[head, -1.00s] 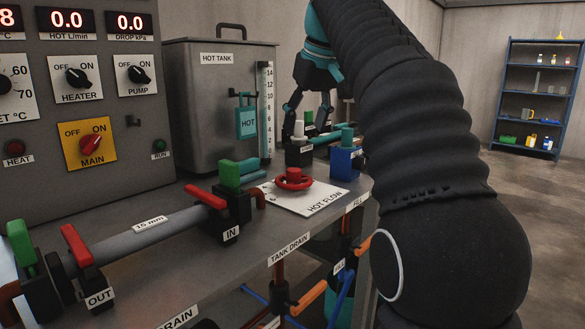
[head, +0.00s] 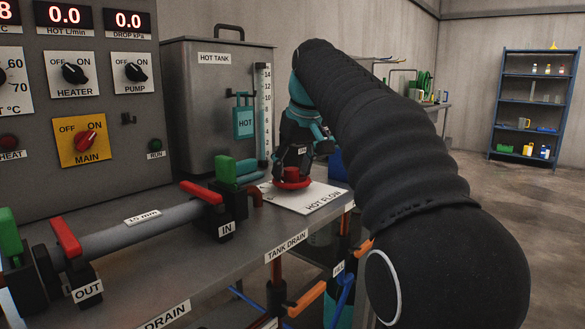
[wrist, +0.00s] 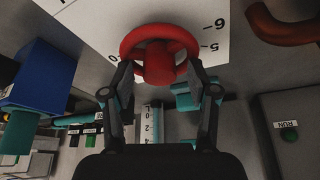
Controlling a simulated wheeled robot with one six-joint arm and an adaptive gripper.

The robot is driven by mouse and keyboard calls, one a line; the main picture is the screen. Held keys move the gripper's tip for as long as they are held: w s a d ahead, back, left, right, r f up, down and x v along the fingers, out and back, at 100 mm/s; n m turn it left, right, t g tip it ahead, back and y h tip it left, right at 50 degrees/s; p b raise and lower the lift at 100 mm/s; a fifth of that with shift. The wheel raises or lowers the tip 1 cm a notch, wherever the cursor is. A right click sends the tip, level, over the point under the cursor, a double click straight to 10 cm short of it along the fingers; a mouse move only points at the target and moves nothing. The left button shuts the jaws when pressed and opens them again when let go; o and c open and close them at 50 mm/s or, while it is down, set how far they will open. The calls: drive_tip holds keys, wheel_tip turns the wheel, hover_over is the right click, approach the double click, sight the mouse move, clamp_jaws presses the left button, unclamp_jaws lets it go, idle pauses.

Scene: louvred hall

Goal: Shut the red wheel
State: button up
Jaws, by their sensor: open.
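The red wheel (head: 292,181) sits on the white HOT FLOW plate (head: 325,201) on the bench. In the wrist view the red wheel (wrist: 160,52) is a ring with a thick red hub, at the top middle of the picture. My gripper (head: 291,175) is directly above the wheel and points down at it. In the wrist view my gripper (wrist: 160,72) is open, with one fingertip at each side of the wheel's near rim. I cannot tell whether the fingers touch it. My gripper hides part of the wheel's top in the head view.
The hot tank (head: 208,105) stands behind and left of the wheel. A blue block (wrist: 38,85) is beside my gripper in the wrist view. The IN valve (head: 226,205) and its pipe lie to the left. Floor on the right is open up to a blue shelf (head: 535,105).

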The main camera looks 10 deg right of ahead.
clamp_jaws()
drive_tip(key=shift+r, duration=0.1)
drive_tip(key=m+h+p, duration=0.1)
drive_tip(key=m+p, duration=0.1)
drive_tip(key=m, duration=0.1)
drive_tip(key=shift+a+p, duration=0.15)
drive_tip(key=shift+p, duration=0.15)
drive_tip(key=m+h+p, duration=0.1)
drive_tip(key=m, duration=0.3)
drive_tip(key=shift+h, duration=0.4)
drive_tip(key=m, duration=0.2)
drive_tip(key=m+g+h, duration=0.1)
drive_tip(key=m, duration=0.1)
drive_tip(key=shift+w+a+m+h, duration=0.1)
drive_tip(key=shift+a+m+h, duration=0.05)
drive_tip(key=shift+m+h, duration=0.15)
drive_tip(key=m+g, duration=0.1)
drive_tip(key=m, duration=0.3)
drive_tip(key=shift+m+g+h, duration=0.4)
